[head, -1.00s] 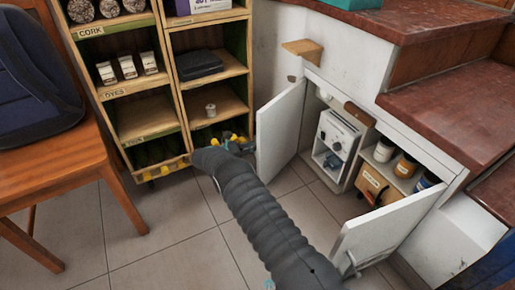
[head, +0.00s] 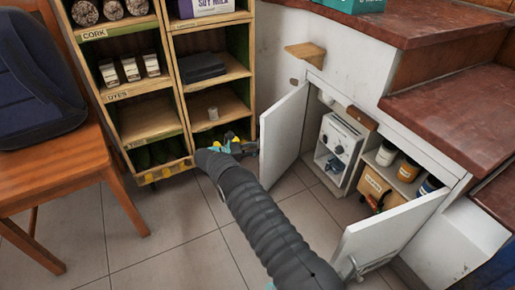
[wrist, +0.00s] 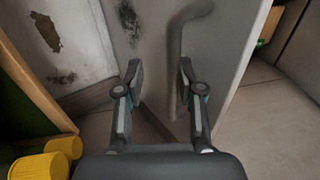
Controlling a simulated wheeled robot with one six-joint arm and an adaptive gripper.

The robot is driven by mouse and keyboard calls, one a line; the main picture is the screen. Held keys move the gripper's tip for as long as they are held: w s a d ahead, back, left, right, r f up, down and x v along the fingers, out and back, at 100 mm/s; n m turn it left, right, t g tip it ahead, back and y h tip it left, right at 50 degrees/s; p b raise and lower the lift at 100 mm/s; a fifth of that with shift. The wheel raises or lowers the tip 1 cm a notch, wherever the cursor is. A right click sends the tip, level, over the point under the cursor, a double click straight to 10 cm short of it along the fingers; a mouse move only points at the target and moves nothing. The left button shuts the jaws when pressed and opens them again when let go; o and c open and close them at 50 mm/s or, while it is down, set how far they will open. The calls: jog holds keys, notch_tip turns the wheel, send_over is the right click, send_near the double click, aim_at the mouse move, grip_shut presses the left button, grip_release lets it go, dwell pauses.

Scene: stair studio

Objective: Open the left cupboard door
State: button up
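The left cupboard door (head: 283,135) is a white panel standing swung out from the cupboard, with the inside showing behind it. In the wrist view its outer face (wrist: 225,60) fills the upper middle. Its grey bar handle (wrist: 174,65) runs down between my fingertips, closer to the right one. My gripper (wrist: 160,82) is open, with a gap on the left of the handle; I cannot tell whether the right finger touches it. In the head view my gripper (head: 240,148) is at the door's outer left side, and the handle is mostly hidden there.
The right cupboard door (head: 385,235) also stands open. Inside are a white appliance (head: 340,135) and several jars (head: 408,168). A wooden shelf unit (head: 185,95) stands close left of my gripper; yellow objects (wrist: 42,165) are near it. Tiled floor (head: 185,255) is clear in front.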

jog(key=shift+a, duration=0.45)
jog(key=v, duration=0.7)
jog(key=shift+a, duration=0.15)
jog(key=shift+s, duration=0.1)
